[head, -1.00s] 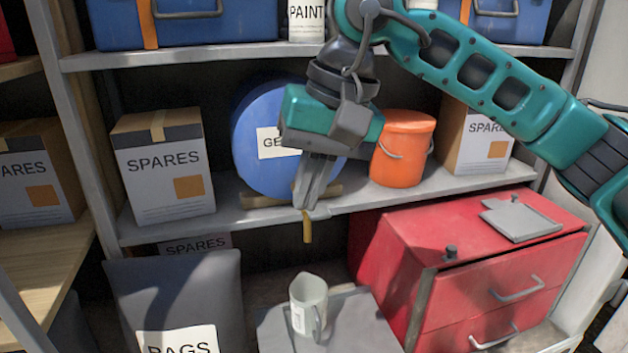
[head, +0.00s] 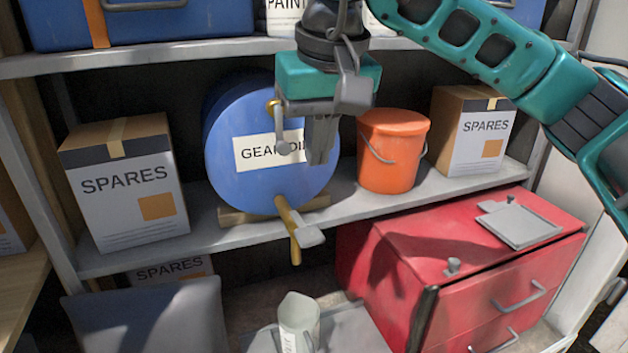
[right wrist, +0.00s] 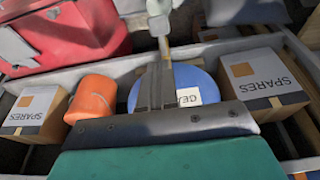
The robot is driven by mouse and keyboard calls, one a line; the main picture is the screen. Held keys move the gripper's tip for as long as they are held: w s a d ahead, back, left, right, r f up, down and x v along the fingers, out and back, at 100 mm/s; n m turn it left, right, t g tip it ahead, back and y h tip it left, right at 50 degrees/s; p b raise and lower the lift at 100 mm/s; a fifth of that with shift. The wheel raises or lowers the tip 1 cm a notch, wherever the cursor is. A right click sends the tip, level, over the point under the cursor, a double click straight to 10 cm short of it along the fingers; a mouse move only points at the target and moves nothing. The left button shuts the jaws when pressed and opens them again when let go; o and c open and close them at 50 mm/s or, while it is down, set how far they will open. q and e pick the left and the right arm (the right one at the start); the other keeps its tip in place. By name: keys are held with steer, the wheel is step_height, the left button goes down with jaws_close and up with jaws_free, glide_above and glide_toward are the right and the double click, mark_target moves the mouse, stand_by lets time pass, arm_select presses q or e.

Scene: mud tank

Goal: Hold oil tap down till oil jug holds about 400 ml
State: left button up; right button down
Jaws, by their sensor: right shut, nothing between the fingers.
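The blue oil drum (head: 235,190), labelled GEAR OIL, lies on its side on the middle shelf. Its brass tap (head: 288,215) sticks out low at the front, with a grey lever (head: 309,237). The tap also shows beyond my fingers in the right wrist view (right wrist: 163,45). The pale oil jug (head: 298,322) stands upright below the tap, cut by the picture's bottom edge. I see no oil stream, and the oil level cannot be made out. My right gripper (head: 320,158) is shut and empty, in front of the drum's label, above and apart from the lever. My left gripper is out of view.
An orange bucket (head: 390,155) and a SPARES box (head: 475,130) stand right of the drum; another SPARES box (head: 125,185) stands left. A red drawer cabinet (head: 470,265) is at lower right. The shelf above (head: 200,52) is close over my right gripper.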

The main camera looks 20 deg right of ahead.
mark_target(309, 233)
steer(key=x, duration=0.8)
steer(key=s+x, duration=0.1)
steer(key=x, duration=0.4)
steer(key=shift+s+f, duration=0.1)
steer(key=shift+f, duration=0.1)
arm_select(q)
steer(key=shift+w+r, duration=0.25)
